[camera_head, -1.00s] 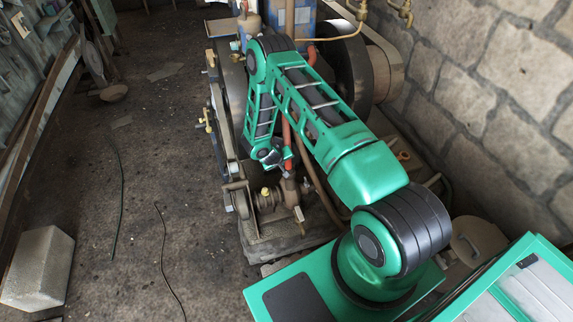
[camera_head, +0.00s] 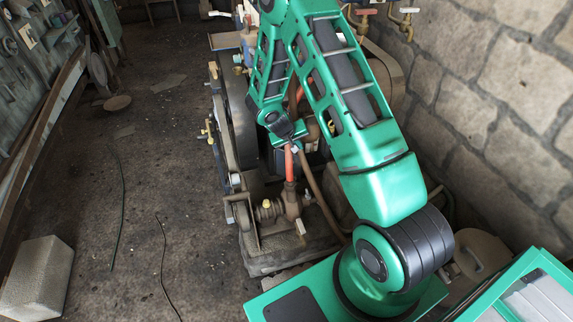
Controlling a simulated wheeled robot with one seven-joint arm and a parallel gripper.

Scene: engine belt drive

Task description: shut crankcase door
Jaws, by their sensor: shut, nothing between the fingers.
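The engine stands on a stone-like plinth (camera_head: 272,262) at the middle of the view, with a large dark flywheel (camera_head: 238,115) on its left side. My arm crosses over the engine and covers much of its body. My gripper (camera_head: 292,146) is small in the picture, below my dark wrist, over the near part of the engine beside a red pipe (camera_head: 289,165). It is shut and holds nothing. I cannot pick out the crankcase door; the area around the crankcase is dark and partly behind my arm. Whether the gripper touches anything is unclear.
A pale block (camera_head: 38,278) lies on the floor at the lower left. Two thin cables (camera_head: 163,255) lie on the open floor left of the engine. A stone wall (camera_head: 480,110) closes the right side, with brass taps (camera_head: 400,22) near the top.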

